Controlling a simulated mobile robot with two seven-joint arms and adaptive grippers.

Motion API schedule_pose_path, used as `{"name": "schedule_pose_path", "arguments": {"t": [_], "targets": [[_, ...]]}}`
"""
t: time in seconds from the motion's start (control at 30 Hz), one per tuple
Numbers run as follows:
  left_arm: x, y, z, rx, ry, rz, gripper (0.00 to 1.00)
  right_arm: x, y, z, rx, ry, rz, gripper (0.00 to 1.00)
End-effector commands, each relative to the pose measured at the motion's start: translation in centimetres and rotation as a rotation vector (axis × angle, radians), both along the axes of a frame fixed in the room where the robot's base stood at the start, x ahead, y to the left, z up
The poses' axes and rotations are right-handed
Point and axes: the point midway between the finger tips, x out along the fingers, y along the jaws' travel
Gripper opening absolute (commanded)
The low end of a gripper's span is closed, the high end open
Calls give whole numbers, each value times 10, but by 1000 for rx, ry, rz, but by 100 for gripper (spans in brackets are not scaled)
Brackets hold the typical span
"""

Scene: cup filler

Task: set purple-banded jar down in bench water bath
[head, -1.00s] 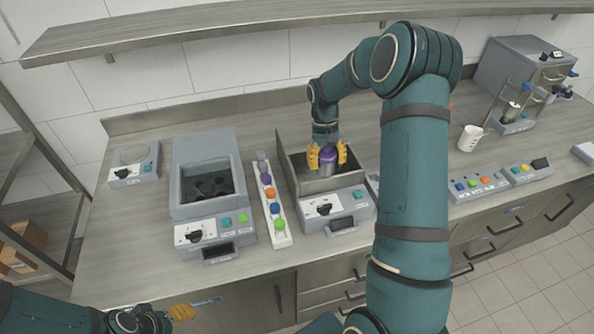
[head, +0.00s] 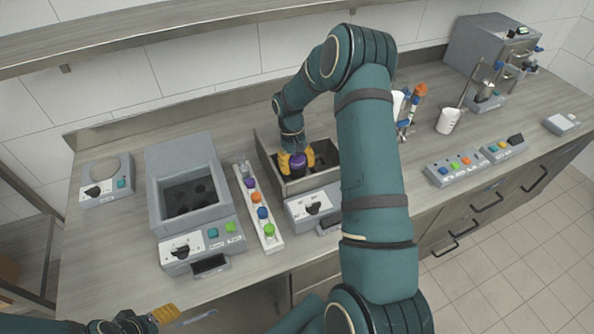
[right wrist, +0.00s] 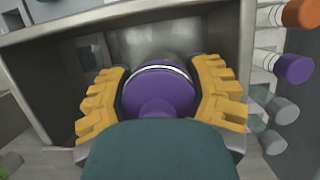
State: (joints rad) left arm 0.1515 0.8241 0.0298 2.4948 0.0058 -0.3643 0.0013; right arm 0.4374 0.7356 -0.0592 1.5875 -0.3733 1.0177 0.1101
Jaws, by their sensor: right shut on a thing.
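The purple-banded jar (head: 298,162) is between the yellow fingers of my right gripper (head: 297,163), which is shut on it. The jar's purple top also shows in the right wrist view (right wrist: 158,92), with a finger on each side. The bench water bath (head: 268,150) is an open metal tank with a control panel in front. The jar is inside the tank's opening; whether it touches the floor is hidden. My left gripper (head: 165,314) is at the lower left, away from the bath; its finger opening is unclear.
A white rack (head: 272,243) with several coloured caps stands close left of the bath. A grey block unit (head: 187,190) is left of it, and a small scale-like device (head: 106,180) farther left. A white mug (head: 447,121) and button boxes (head: 456,166) are to the right.

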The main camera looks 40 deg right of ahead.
Motion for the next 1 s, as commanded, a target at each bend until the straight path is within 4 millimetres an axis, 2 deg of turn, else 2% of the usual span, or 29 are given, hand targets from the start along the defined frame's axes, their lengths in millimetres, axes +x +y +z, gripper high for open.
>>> {"name": "schedule_pose_path", "arguments": {"t": [0.1, 0.17, 0.43, 0.97, 1.0], "targets": [[0, 0, 0, 0, 0, 0, 63, 0, 0, -18, 0, 2, -1, 13], [0, 0, 1, 0, 0, 0, 63, 0, 0, -23, 0, 1, -1, 13], [0, 0, 0, 0, 0, 0, 63, 0, 0, -24, 0, 0, -1, 13], [0, 0, -11, 2, -1, 1, 63, -3, 1, -40, 4, 10, 0, 13], [0, 0, -11, 2, -1, 1, 63, -4, 2, -40, 5, 12, 0, 72]]}}
